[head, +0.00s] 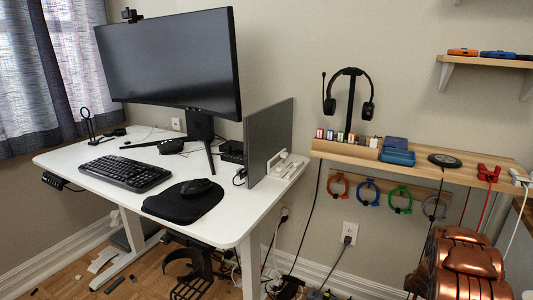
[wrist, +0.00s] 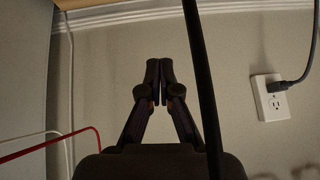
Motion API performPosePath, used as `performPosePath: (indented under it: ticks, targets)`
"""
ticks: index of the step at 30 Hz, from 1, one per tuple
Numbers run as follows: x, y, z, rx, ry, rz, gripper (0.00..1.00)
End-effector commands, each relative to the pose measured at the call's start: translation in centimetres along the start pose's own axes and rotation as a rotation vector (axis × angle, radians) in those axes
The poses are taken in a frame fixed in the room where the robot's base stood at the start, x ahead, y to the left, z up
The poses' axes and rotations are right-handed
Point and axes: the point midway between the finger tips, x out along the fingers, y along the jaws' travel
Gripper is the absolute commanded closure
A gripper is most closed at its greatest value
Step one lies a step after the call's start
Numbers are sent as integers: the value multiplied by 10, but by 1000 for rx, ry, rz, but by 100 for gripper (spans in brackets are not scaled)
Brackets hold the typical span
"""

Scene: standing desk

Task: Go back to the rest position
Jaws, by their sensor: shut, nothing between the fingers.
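My gripper (wrist: 153,82) shows in the middle of the wrist view. Its two fingers are together, with nothing between them. Behind it are a plain wall and a white baseboard. In the head view the copper-coloured casing of my arm (head: 462,265) is at the lower right, in front of the wooden shelf's right end. The gripper's fingers do not show in the head view.
A white standing desk (head: 215,225) with monitor (head: 170,60), keyboard (head: 125,173) and mouse is at the left. A wooden wall shelf (head: 420,162) holds a headset stand, blue boxes and a red clamp. Coloured rings hang below. Cables hang near my gripper; a black one (wrist: 200,80) passes close to its fingers.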

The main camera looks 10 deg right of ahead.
Motion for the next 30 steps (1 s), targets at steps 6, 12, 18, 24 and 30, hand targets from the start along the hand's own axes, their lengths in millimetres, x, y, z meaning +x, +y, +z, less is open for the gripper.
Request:
performPosePath:
  ticks: [6,12,18,24,30]
  targets:
    - [-89,-21,-49,-67,-13,102,100]
    - [-166,-41,-73,-115,-46,176,100]
    - [-246,-63,-86,-155,-91,232,100]
    - [-326,-88,-89,-194,-148,264,100]
    - [-406,-111,-80,-234,-221,276,100]
